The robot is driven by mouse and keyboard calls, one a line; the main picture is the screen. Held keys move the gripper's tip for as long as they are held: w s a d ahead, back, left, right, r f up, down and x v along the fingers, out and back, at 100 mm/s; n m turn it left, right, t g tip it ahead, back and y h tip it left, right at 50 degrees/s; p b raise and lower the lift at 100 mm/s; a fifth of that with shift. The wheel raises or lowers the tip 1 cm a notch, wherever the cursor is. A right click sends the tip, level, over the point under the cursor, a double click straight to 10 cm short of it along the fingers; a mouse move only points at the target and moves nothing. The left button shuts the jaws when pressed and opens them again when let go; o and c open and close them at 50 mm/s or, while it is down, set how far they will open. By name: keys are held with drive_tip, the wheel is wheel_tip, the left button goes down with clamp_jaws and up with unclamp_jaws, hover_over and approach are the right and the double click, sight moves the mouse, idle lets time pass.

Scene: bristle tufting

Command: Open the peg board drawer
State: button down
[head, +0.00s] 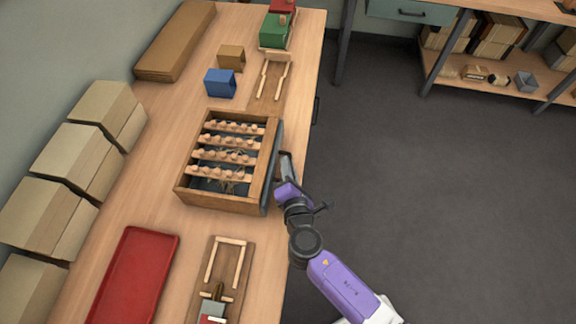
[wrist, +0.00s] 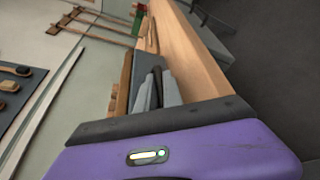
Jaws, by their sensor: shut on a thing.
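The peg board drawer unit is a wooden box (head: 183,190) on the bench, with rows of pegs showing in its open top. Its dark grey-blue front (head: 272,160) faces right, toward the bench edge. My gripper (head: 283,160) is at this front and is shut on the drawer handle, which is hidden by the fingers. In the wrist view, my gripper fingers (wrist: 157,88) are close together beside the dark front. The front stands close to the box, and I cannot tell how far the drawer is out.
A red tray (head: 135,275) and a wooden fixture (head: 232,255) lie in the foreground. A blue box (head: 220,83), a tan box (head: 231,57) and another fixture (head: 268,90) lie behind the unit. Cartons (head: 45,215) line the left wall. The floor (head: 430,180) right of the bench is clear.

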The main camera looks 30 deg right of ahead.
idle(0.7)
drive_tip(key=s+d, duration=0.6)
drive_tip(key=d, duration=0.2)
drive_tip(key=shift+d+b, duration=0.15)
drive_tip(key=shift+b, duration=0.15)
drive_tip(key=shift+s, duration=0.1)
drive_tip(key=c, duration=1.8)
unclamp_jaws()
drive_tip(key=shift+o, duration=0.2)
drive_tip(key=b+v, duration=0.1)
drive_tip(key=v, duration=0.6)
drive_tip(key=shift+s+b, duration=0.3)
drive_tip(key=shift+s, duration=0.1)
